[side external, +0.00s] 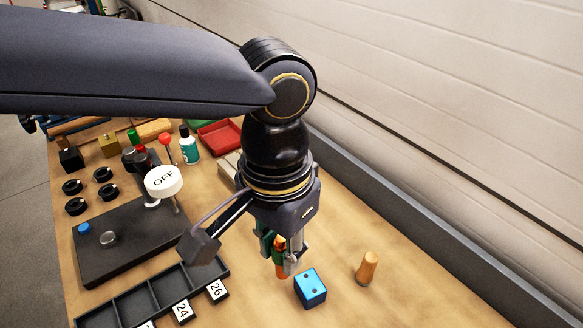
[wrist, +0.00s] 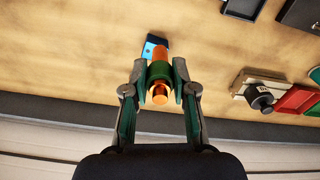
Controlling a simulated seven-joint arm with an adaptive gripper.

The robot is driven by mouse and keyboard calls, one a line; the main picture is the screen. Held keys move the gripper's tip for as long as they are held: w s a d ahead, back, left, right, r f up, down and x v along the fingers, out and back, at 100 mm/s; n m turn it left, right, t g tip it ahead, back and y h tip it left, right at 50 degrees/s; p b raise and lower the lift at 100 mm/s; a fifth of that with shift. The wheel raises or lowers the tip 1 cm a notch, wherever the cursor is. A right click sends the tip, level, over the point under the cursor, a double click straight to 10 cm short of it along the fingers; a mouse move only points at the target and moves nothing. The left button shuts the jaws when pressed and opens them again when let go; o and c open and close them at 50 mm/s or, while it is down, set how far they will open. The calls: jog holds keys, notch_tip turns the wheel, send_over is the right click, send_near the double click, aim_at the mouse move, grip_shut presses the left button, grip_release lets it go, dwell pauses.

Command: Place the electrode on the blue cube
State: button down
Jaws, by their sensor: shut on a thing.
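My gripper (side external: 284,258) is shut on the electrode (side external: 281,268), an orange cylinder with a green band. In the wrist view the electrode (wrist: 160,92) sits between my two fingertips (wrist: 160,80). The blue cube (side external: 310,289), with dark dots on top, rests on the table just right of and in front of the held electrode. In the wrist view the blue cube (wrist: 152,45) shows partly behind the electrode's far end. I cannot tell whether the electrode touches the cube.
A wooden peg (side external: 367,268) stands right of the cube. A black compartment tray (side external: 150,300) with number labels lies to the left. The front right table is clear.

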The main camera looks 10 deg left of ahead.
jog(key=shift+w+d+f, duration=0.6)
jog(key=shift+d+f, duration=0.05)
jog(key=shift+f, duration=0.9)
jog(key=shift+w+d+f, duration=0.65)
jog(key=shift+f, duration=0.85)
jog(key=shift+w+d+f, duration=0.6)
jog(key=shift+d+f, duration=0.05)
jog(key=shift+f, duration=0.9)
jog(key=shift+f, duration=0.2)
jog(key=c, duration=0.9)
grip_release()
jog(key=shift+c, duration=0.2)
